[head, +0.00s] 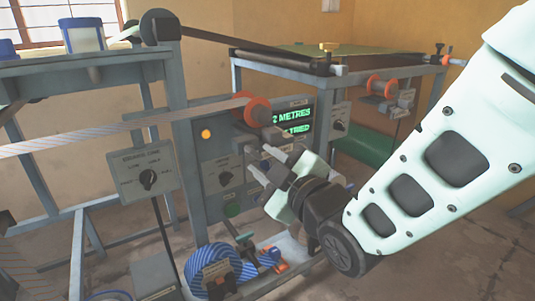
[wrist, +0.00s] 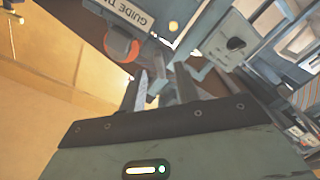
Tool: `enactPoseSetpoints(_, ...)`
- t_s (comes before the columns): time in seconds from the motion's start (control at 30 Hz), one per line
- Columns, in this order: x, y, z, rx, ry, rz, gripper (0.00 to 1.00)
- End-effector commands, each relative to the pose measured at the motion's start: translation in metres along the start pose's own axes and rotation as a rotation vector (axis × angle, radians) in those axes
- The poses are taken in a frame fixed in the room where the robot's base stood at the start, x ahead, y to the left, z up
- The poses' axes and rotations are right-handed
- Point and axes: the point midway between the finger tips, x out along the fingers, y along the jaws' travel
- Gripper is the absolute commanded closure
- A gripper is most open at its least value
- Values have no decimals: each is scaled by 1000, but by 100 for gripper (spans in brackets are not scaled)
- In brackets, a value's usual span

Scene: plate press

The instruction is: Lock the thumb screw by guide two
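My gripper (head: 262,160) is in front of the control panel, in the middle of the head view. Its two pale fingers point up and left, below an orange-flanged guide roller (head: 257,110). A second orange-flanged roller (head: 376,87) sits farther right.
A striped web (head: 120,130) runs from the left to the near roller. A panel with a black selector knob (head: 147,178) stands left. A green-lettered display (head: 292,122) is behind my gripper. A blue striped roll (head: 212,268) lies below on the frame's base.

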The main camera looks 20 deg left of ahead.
Motion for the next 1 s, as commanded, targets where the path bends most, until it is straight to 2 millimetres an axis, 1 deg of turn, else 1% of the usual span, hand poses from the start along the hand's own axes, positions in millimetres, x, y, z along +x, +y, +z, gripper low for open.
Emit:
enactPoseSetpoints(0.03,8,-1,0,-1,0,-1,68)
enactPoseSetpoints(0.1,16,0,0,-1,1,0,68)
enactPoseSetpoints(0.2,24,0,0,-1,0,-1,68)
enactPoseSetpoints(0.33,29,-1,0,-1,0,-1,68)
enactPoseSetpoints(0.57,29,0,0,0,0,-1,68)
enactPoseSetpoints(0.67,29,0,0,0,0,-1,93)
enactPoseSetpoints(0.7,29,0,0,0,0,-1,100)
enactPoseSetpoints(1.0,29,-1,0,13,0,-1,100)
